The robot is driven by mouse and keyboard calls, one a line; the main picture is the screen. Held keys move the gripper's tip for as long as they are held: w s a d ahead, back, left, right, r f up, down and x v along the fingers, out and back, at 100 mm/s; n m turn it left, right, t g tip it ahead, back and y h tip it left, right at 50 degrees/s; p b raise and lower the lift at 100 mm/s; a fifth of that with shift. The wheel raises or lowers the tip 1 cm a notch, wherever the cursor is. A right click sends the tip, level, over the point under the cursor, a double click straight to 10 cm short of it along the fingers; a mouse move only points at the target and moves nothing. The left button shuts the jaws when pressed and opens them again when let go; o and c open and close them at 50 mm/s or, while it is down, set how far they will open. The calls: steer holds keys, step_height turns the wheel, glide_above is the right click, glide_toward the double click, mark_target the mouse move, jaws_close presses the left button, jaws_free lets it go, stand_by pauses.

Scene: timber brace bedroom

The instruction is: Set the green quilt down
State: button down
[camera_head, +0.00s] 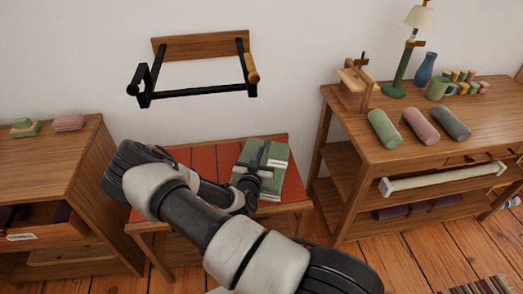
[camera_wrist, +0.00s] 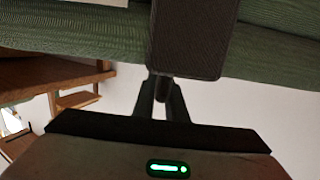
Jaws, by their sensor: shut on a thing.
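The green quilt (camera_head: 275,153) is a folded green bundle with pale layers at its front edge. It is at the right part of a low wooden bench with a red-orange striped top (camera_head: 197,160). My gripper (camera_head: 262,168) is shut on the quilt from the front. In the wrist view the green cloth (camera_wrist: 60,70) spans the top, with a dark finger (camera_wrist: 190,40) across it. I cannot tell whether the quilt touches the bench top. My arm hides part of the bench's front.
A black wall rack (camera_head: 195,92) hangs above the bench. A cabinet (camera_head: 60,160) with an open drawer stands left. A wooden table (camera_head: 440,130) on the right bears rolled cloths (camera_head: 421,126), a lamp (camera_head: 400,70) and a blue vase (camera_head: 425,69). The bench top left of the quilt is clear.

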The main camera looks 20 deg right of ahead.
steer(key=shift+r, duration=0.15)
steer(key=c, duration=2.2)
jaws_free()
steer(key=shift+f, duration=0.25)
steer(key=o, duration=0.4)
